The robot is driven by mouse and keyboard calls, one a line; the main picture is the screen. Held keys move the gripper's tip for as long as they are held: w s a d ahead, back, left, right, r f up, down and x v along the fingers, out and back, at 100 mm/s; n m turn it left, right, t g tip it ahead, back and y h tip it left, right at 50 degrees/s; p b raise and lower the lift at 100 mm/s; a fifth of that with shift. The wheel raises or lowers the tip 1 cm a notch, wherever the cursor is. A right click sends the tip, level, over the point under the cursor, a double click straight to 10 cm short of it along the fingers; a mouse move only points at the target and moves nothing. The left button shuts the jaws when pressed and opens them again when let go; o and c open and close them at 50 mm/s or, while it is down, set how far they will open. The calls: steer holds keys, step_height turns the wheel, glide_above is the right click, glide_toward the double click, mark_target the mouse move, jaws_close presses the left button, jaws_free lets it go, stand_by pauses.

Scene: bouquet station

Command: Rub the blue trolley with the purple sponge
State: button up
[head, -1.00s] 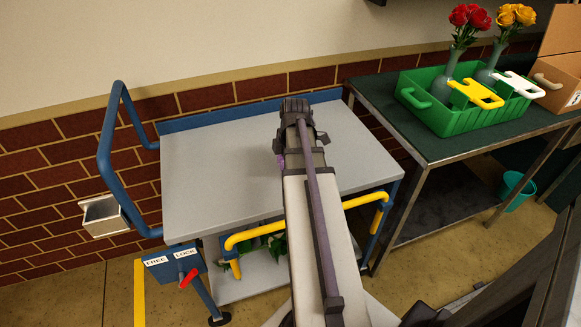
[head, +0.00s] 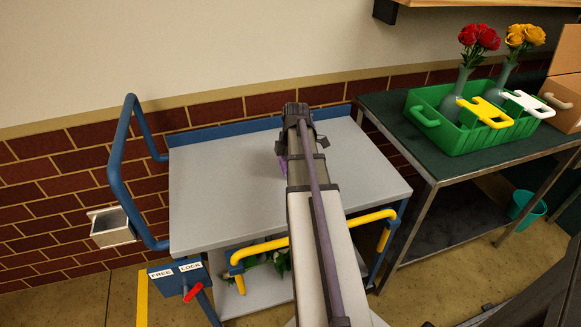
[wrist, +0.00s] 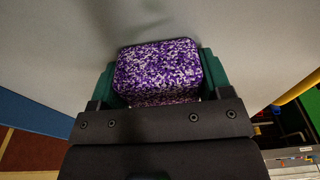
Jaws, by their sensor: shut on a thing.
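The purple sponge (wrist: 158,68), speckled with white, sits between the two green fingers of my gripper (wrist: 158,85) in the wrist view. The gripper is shut on it. In the head view my arm hides most of the sponge, and only a purple sliver (head: 282,166) shows at the arm's left. The blue trolley has a grey top (head: 225,190) and a blue frame with a tall handle (head: 117,150) at its left. The gripper and sponge are over the trolley top. I cannot tell whether the sponge touches it.
A lever (head: 188,280) with FREE and LOCK labels is at the trolley's front left. A yellow rail (head: 262,247) runs along its front. A metal box (head: 111,226) hangs left. A table at right bears a green crate (head: 470,135) with flower vases. The trolley top is otherwise clear.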

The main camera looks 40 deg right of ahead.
steer(key=shift+w+d, duration=0.35)
steer(key=shift+w, duration=0.3)
steer(key=shift+w+d, duration=0.3)
steer(key=shift+w, duration=0.35)
steer(key=shift+s+d, duration=0.25)
steer(key=shift+d, duration=0.25)
steer(key=shift+s+d, duration=0.25)
steer(key=shift+d, duration=0.25)
steer(key=shift+s+a+f, duration=0.1)
steer(key=shift+s+a, duration=0.35)
steer(key=shift+s, duration=0.35)
steer(key=shift+s+a+f, duration=0.1)
steer(key=shift+s+a, duration=0.3)
steer(key=shift+s, duration=0.4)
steer(key=shift+s+a, duration=0.85)
steer(key=shift+s, duration=0.95)
steer(key=shift+s+a, duration=0.9)
steer(key=shift+s, duration=0.95)
steer(key=shift+s+a, duration=0.85)
steer(key=shift+s, duration=0.95)
step_height(320, 180, up, 6)
steer(key=p, duration=0.6)
steer(key=shift+w+d+r, duration=0.1)
steer(key=shift+w, duration=0.05)
